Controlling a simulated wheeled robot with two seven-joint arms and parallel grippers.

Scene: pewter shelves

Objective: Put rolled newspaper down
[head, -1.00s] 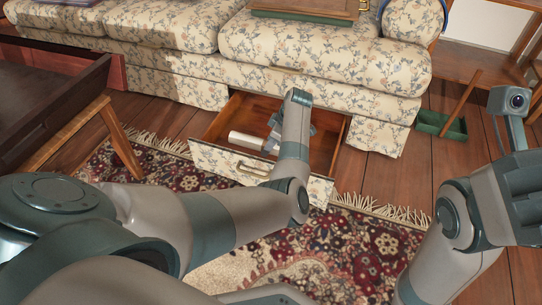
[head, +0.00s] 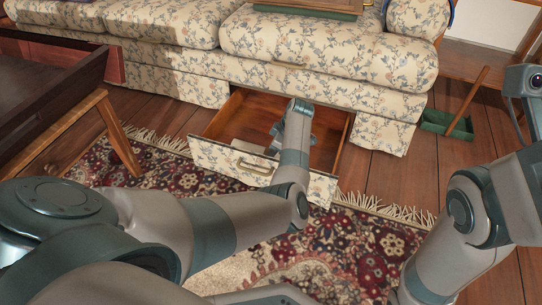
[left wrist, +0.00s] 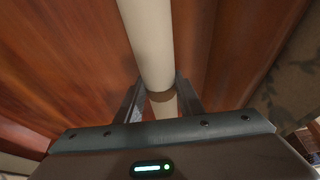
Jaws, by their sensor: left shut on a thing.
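The rolled newspaper (left wrist: 148,40) is a pale, smooth cylinder. In the left wrist view it runs from the top edge down between the fingers of my left gripper (left wrist: 158,100), which is shut on it. Reddish-brown wood lies behind it. In the head view my left gripper (head: 277,138) is down inside the open drawer (head: 210,158) under the sofa. Only a small pale bit of the roll shows there, above the drawer front. Whether it touches the drawer floor cannot be told. My right arm is at the right edge, with its fingers out of view.
The floral sofa (head: 300,45) stands above and behind the drawer. A dark wooden tray table (head: 60,90) is at the left. A green box (head: 445,124) with an upright wooden handle is on the floor at the right. A fringed patterned rug (head: 350,250) lies in front.

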